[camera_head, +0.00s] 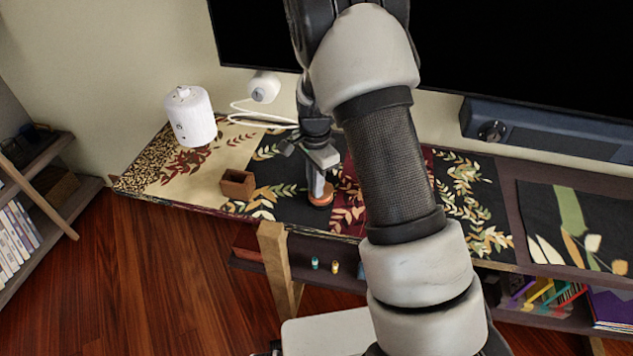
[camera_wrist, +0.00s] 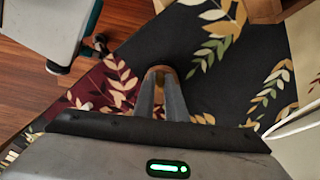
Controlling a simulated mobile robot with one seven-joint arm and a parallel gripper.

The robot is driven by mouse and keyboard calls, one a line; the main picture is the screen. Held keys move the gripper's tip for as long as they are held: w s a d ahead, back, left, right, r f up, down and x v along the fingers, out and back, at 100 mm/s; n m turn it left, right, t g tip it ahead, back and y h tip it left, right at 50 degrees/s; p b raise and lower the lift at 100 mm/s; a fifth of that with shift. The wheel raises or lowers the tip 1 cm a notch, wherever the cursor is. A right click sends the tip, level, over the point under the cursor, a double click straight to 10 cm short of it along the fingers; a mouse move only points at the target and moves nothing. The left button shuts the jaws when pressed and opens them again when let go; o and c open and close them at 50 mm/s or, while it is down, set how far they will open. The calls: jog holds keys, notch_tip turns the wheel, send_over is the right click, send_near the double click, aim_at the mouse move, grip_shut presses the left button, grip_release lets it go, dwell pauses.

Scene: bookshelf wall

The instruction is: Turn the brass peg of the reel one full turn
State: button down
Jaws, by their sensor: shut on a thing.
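The reel (camera_head: 321,197) is a small orange-brown round piece standing on the patterned cloth near the front edge of the shelf top. In the wrist view only a brown rim of the reel (camera_wrist: 159,69) shows beyond my fingertips. My gripper (camera_head: 318,190) points down over the reel. In the wrist view the fingers of my gripper (camera_wrist: 160,80) come together at the reel, shut on the brass peg. The peg itself is almost wholly hidden between the fingertips, so its angle cannot be told.
A small open wooden box (camera_head: 237,184) stands left of the reel; its edge shows in the wrist view (camera_wrist: 264,10). A white cylindrical device (camera_head: 190,116) and a white cable (camera_head: 262,117) lie further back. A dark screen (camera_head: 515,55) and soundbar (camera_head: 545,130) are behind.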

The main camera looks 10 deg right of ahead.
jog(key=shift+m, duration=0.3)
jog(key=c, duration=1.8)
grip_release()
notch_tip(320, 180, up, 18)
jog(key=p, duration=0.3)
jog(key=shift+f, duration=0.25)
